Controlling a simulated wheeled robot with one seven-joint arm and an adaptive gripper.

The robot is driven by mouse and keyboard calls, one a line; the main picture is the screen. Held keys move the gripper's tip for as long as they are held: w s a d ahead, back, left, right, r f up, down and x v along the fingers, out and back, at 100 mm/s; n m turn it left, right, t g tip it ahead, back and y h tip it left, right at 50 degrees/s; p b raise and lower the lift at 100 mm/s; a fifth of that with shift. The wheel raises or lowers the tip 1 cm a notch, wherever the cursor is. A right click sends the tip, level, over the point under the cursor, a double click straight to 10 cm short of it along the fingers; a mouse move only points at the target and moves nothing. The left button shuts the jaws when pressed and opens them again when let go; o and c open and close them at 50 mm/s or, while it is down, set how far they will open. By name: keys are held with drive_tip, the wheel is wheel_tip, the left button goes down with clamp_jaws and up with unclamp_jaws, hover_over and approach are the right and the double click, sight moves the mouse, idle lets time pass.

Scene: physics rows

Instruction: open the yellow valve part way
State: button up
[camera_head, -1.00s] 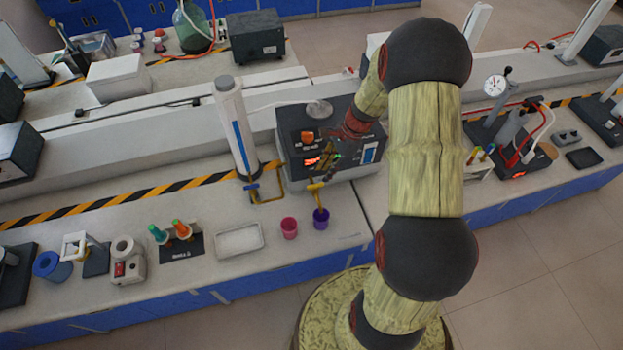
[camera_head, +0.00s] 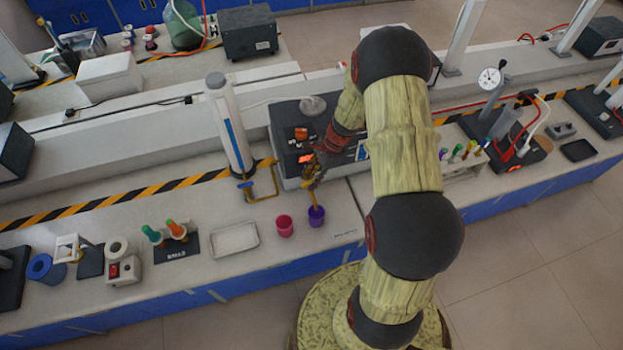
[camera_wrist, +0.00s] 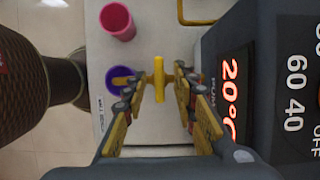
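The yellow valve handle (camera_wrist: 159,80) shows upright in the middle of the wrist view, with a yellow pipe running to both sides behind it. My gripper (camera_wrist: 158,86) is open, with one finger on each side of the handle and gaps visible between. In the head view my gripper (camera_head: 314,176) is over the bench in front of the dark heater unit and hides most of the valve. A purple cup (camera_head: 316,216) stands below the pipe's outlet; it also shows in the wrist view (camera_wrist: 118,80), partly behind the left finger.
A pink cup (camera_head: 285,226) stands left of the purple one. The heater unit (camera_wrist: 268,90) with its lit display is close to the right finger. A white column (camera_head: 229,130) and yellow pipe (camera_head: 268,197) stand left. A white tray (camera_head: 234,238) lies farther left.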

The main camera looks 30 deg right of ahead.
drive_tip(key=shift+c, duration=1.2)
drive_tip(key=c, duration=0.4)
clamp_jaws()
drive_tip(key=shift+n, duration=0.3)
drive_tip(key=n+g, duration=0.1)
drive_tip(key=n, duration=0.3)
drive_tip(key=shift+w+g, duration=0.15)
drive_tip(key=shift+g, duration=0.25)
drive_tip(key=shift+w+n+g, duration=0.1)
drive_tip(key=shift+n+g, duration=0.6)
drive_tip(key=shift+n, duration=1.4)
drive_tip(key=o, duration=0.6)
unclamp_jaws()
